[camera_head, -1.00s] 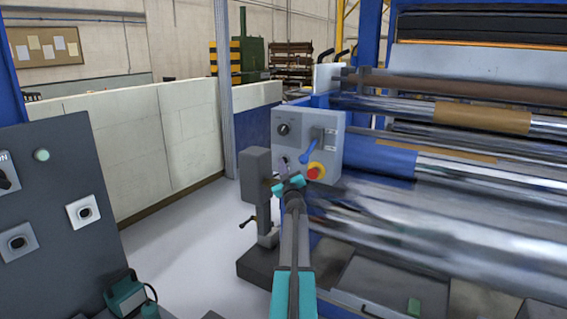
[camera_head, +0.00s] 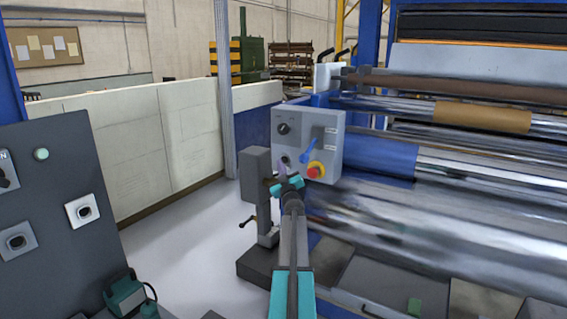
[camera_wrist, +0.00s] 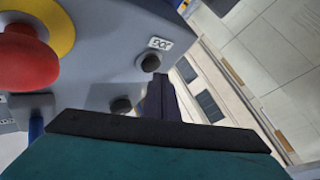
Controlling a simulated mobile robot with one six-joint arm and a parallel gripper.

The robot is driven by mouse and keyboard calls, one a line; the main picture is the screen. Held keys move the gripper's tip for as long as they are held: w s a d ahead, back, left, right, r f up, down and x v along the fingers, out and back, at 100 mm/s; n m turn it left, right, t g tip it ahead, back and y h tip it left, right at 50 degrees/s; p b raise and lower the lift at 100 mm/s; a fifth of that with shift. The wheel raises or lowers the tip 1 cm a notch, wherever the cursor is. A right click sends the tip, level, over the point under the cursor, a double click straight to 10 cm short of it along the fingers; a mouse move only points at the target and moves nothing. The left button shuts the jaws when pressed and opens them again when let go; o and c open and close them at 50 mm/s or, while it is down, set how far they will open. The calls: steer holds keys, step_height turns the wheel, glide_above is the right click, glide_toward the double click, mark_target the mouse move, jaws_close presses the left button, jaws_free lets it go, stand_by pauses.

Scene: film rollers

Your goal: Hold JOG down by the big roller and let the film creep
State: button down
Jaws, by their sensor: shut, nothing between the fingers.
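The grey control box (camera_head: 330,130) stands left of the big roller (camera_head: 470,172). It carries a knob, a blue lever and a red stop button on a yellow ring. In the wrist view, a black button (camera_wrist: 151,62) sits beside a small white label (camera_wrist: 160,43) that seems to read JOG. A second black button (camera_wrist: 121,105) is lower left of it. My gripper (camera_wrist: 160,82) is shut and empty, its dark fingers close to the labelled button. I cannot tell whether they touch it. In the head view my gripper (camera_head: 281,170) is at the box's lower left.
The red stop button (camera_wrist: 27,55) is left of my fingers in the wrist view. A grey post (camera_head: 255,175) stands left of my gripper. A blurred shiny film or roller (camera_head: 440,225) spans the right. Clear floor (camera_head: 185,250) lies to the left.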

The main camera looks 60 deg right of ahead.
steer(key=shift+a, duration=0.25)
steer(key=a+b, duration=0.1)
steer(key=a, duration=0.4)
steer(key=shift+b, duration=0.4)
stand_by(0.4)
stand_by(0.5)
